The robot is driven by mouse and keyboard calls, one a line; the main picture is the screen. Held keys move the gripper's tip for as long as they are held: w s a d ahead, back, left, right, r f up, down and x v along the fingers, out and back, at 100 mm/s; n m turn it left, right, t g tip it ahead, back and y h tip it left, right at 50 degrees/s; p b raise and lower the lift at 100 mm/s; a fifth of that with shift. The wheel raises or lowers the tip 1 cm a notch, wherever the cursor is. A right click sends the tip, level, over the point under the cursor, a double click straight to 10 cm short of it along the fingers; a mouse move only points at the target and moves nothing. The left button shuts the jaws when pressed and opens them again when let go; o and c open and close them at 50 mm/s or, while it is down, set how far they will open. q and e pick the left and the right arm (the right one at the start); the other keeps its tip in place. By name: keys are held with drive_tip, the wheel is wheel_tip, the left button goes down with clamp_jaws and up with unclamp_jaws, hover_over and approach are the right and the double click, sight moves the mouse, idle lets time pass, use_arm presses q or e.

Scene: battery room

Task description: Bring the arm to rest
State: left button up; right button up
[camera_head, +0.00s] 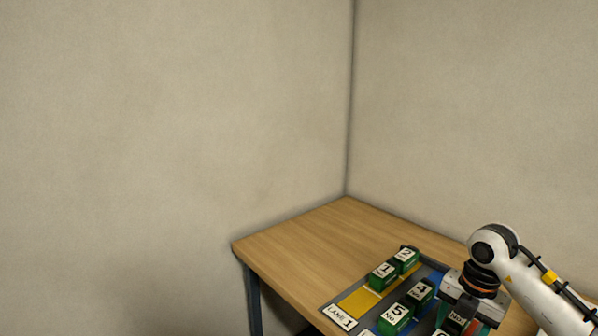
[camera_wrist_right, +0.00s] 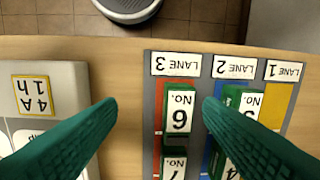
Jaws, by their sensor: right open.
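My right arm comes in from the right in the head view, and its gripper (camera_head: 465,318) is over the right part of the lane board, partly cut off by the lower edge. In the right wrist view my right gripper (camera_wrist_right: 159,106) has its two green fingers spread wide, with nothing held between them. The block No. 6 (camera_wrist_right: 180,108) stands on the red lane just left of the right fingertip. I cannot tell how high the fingers are above it. My left gripper is in neither view.
The grey lane board (camera_head: 329,307) lies on a wooden table (camera_head: 300,246) in a wall corner. Green numbered blocks stand on it, including 1 (camera_head: 383,275), 2 (camera_head: 406,260), 4 (camera_head: 420,292) and 5 (camera_head: 396,318). A pale labelled device (camera_wrist_right: 15,85) is at the wrist view's left. The table's left part is clear.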

drive_tip(key=s+a+n+t+y, duration=0.15)
drive_tip(key=a+n+y, duration=0.25)
drive_tip(key=a+y, duration=1.1)
drive_tip(key=s+a+r+m+t+y, duration=0.1)
drive_tip(key=a+r+m+t+y, duration=0.2)
drive_tip(key=a+r+t, duration=0.45)
drive_tip(key=w+d+r+m+t+h, duration=0.15)
drive_tip(key=d+m+t+h, duration=0.35)
drive_tip(key=m+t+h, duration=0.55)
drive_tip(key=s+d+f+m+g+h, duration=0.4)
drive_tip(key=d+f+m+h, duration=0.45)
drive_tip(key=f+m, duration=0.5)
drive_tip(key=s+f+m+g, duration=0.1)
drive_tip(key=s+f+g, duration=0.55)
drive_tip(key=s, duration=0.35)
drive_tip(key=s+f+m+g, duration=0.1)
drive_tip(key=s+f+g, duration=0.5)
drive_tip(key=s, duration=0.4)
wheel_tip(320, 180, down, 28)
drive_tip(key=s+g, duration=0.1)
drive_tip(key=s, duration=0.2)
drive_tip(key=s+d+f+g, duration=0.1)
drive_tip(key=s+d+f, duration=0.1)
drive_tip(key=s+f, duration=1.3)
drive_tip(key=shift+s+f+n, duration=0.15)
drive_tip(key=shift+s+n, duration=0.25)
drive_tip(key=shift+s, duration=0.05)
